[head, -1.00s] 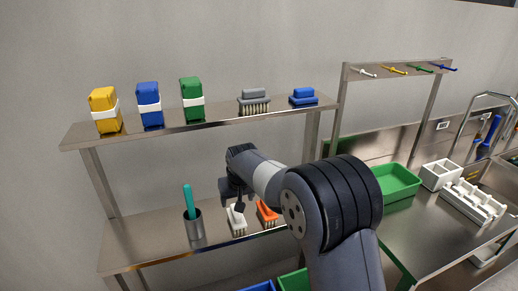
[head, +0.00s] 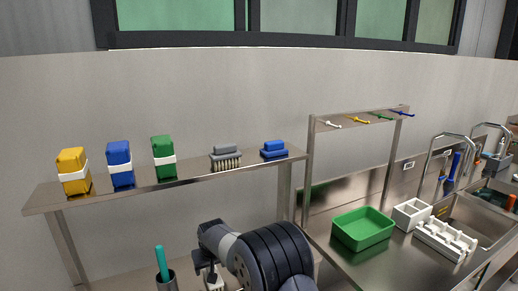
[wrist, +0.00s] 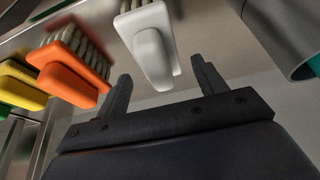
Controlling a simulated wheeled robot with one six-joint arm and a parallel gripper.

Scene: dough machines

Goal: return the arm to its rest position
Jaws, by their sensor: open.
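My arm reaches over the lower shelf at the bottom centre of the head view, with my gripper at its end; the gripper also shows in the wrist view (wrist: 160,70). Its two dark fingers are apart with nothing held between them. A white brush (wrist: 152,45) lies just beyond the fingertips in the wrist view, its handle end towards the gap. I cannot tell whether a finger touches it. An orange brush (wrist: 70,72) and a yellow brush (wrist: 20,85) lie to its left.
The upper shelf (head: 200,182) bears yellow, blue and green blocks, a grey brush (head: 226,157) and a blue brush (head: 274,149). A metal cup (head: 166,281) with a teal handle stands left of my gripper. A green tray (head: 362,229) and white holders are on the right counter.

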